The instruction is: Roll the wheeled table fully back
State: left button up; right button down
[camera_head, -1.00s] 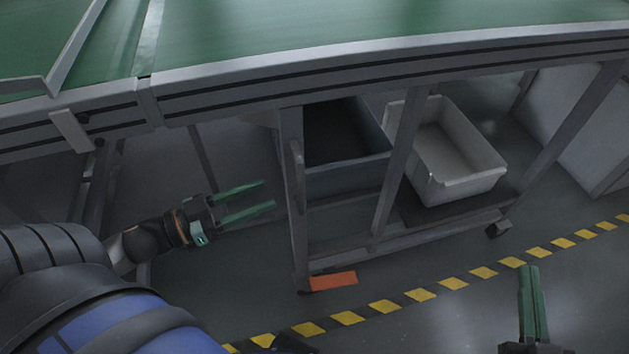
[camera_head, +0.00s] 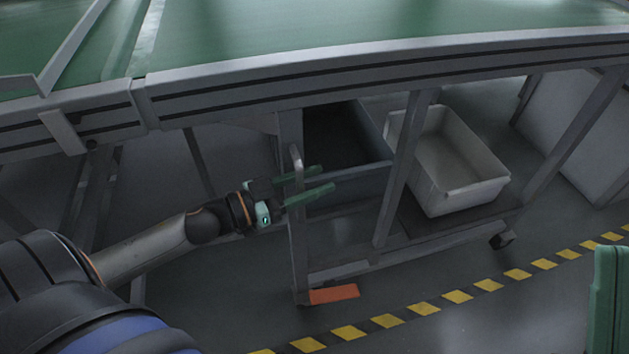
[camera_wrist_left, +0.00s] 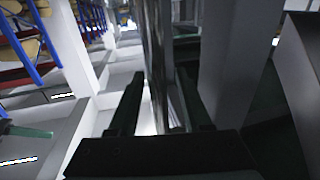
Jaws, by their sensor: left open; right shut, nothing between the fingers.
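The wheeled table (camera_head: 345,268) is a grey frame under the green-topped bench, with a caster at its right end. A pale upright handle (camera_head: 296,157) stands on its left end post. My left gripper (camera_head: 326,179) is open at this handle, its green fingers reaching past the post. In the left wrist view the dark fingers (camera_wrist_left: 160,105) stand apart with an upright bar between them; I cannot tell whether they touch it. My right gripper (camera_head: 608,300) is shut and empty at the right edge, partly cut off.
A dark grey bin (camera_head: 345,185) and a white bin (camera_head: 458,190) sit on the wheeled table. The green-topped bench (camera_head: 380,75) overhangs it. An orange marker (camera_head: 333,294) lies at its left foot. Yellow-black floor tape (camera_head: 425,308) runs in front, over clear floor.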

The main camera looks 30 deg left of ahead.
pick_arm(q)
jog(key=shift+w+d, duration=0.1)
jog(key=shift+w, duration=0.05)
grip_shut()
dwell(0.4)
dwell(1.0)
